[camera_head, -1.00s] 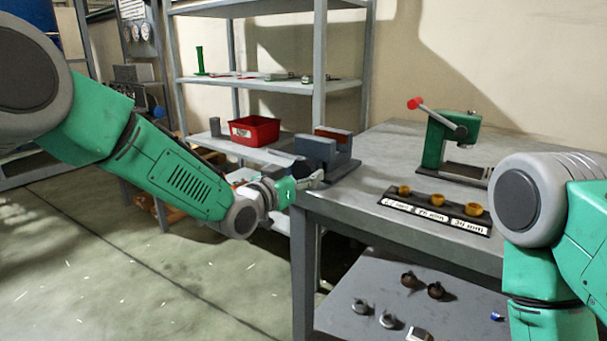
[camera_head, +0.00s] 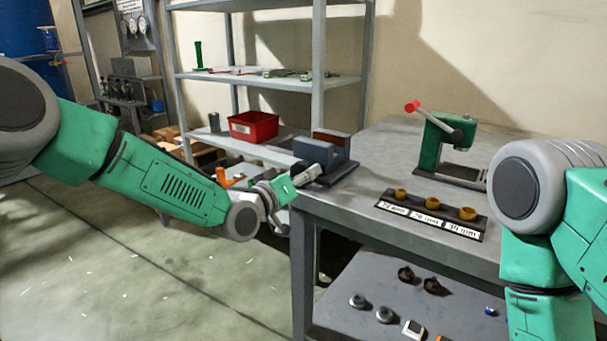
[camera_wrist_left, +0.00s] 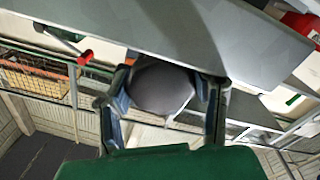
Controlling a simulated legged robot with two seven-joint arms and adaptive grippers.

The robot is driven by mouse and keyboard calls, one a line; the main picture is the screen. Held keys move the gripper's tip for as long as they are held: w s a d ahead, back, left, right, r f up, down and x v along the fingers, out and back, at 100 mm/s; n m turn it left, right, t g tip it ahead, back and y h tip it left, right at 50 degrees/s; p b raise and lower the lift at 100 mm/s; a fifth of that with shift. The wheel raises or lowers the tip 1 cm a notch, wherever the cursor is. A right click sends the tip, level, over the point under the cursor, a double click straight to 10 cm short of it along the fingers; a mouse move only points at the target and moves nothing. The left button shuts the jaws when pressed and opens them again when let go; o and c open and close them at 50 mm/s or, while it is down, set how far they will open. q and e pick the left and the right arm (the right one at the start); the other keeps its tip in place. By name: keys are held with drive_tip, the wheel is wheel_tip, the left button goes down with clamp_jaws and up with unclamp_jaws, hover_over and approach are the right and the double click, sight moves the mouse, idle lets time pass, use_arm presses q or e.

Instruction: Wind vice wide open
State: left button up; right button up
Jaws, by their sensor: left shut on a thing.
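The vice (camera_head: 325,152) is a blue-grey block with a brown-red jaw face, at the near left corner of the grey workbench. My left gripper (camera_head: 303,178) is at the vice's left end. In the left wrist view the left gripper (camera_wrist_left: 163,98) has its fingers on both sides of a dark grey rounded knob (camera_wrist_left: 160,86) and is shut on it. The vice's jaw gap is small in the head view and its width is hard to tell. My right arm shows at the right, but its gripper is out of view.
A green press (camera_head: 450,140) with a red-tipped lever stands at the bench's back. A labelled black strip (camera_head: 408,212) holds brass rings. A red bin (camera_head: 254,127) sits on the shelf rack behind. Several small parts lie on the bench's lower shelf. The floor at left is clear.

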use_arm(q)
drive_tip(key=shift+s+f+n, duration=0.1)
drive_tip(key=shift+f+n, duration=0.2)
drive_tip(key=shift+n, duration=0.1)
drive_tip(key=o, duration=1.2)
drive_tip(key=shift+s+d+f, duration=0.1)
drive_tip(key=shift+s+a, duration=0.35)
drive_tip(key=shift+a, duration=0.05)
drive_tip(key=r+v, duration=0.1)
drive_tip(key=v, duration=0.5)
drive_tip(key=shift+s, duration=0.25)
drive_tip(key=shift+a+r, duration=0.1)
drive_tip(key=shift+c, duration=0.2)
